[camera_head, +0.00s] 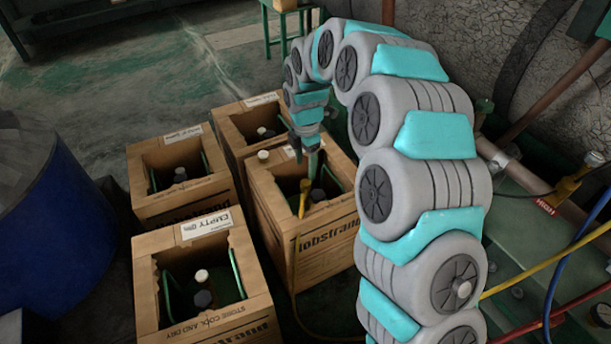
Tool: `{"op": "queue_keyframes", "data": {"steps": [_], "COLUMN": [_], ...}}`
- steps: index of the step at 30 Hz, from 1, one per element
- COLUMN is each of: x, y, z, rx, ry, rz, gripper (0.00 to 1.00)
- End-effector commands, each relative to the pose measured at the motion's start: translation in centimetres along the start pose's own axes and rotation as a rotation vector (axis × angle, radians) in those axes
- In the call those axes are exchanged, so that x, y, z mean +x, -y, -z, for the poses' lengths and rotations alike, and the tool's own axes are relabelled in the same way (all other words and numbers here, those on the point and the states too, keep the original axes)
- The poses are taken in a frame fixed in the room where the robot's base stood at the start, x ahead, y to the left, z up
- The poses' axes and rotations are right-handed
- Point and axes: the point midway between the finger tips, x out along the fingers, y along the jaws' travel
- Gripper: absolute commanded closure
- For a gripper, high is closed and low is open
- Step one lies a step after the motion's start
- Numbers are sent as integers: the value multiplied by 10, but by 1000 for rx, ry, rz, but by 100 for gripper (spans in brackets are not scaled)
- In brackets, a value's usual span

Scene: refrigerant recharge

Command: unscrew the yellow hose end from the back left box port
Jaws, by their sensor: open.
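The yellow hose end (304,188) stands upright at a port in the opening of the right-hand cardboard box (322,245). Its yellow hose (295,262) hangs over the box's front and runs down to the floor. My gripper (307,155) points down from above this box, with its jaws open just above the hose end. I see no contact between them, though the small gap is hard to judge. A dark cap (317,195) sits beside the hose end, and a white cap (263,155) lies on the box's left rim.
Three more open boxes stand close by: left (158,207), front left (255,300) and behind (230,137). A blue drum (55,225) is at far left. My arm covers the area right of the boxes. Pipes and coloured hoses (545,262) lie at right.

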Motion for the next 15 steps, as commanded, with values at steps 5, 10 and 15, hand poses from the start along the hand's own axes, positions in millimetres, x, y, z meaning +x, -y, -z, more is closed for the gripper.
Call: {"op": "queue_keyframes", "data": {"steps": [5, 10, 15], "x": [27, 50, 73], "y": [2, 1, 2], "z": [0, 0, 0], "rx": [2, 2, 2], "ry": [-1, -1, -1], "rz": [5, 2, 4], "gripper": [29, 29, 29]}}
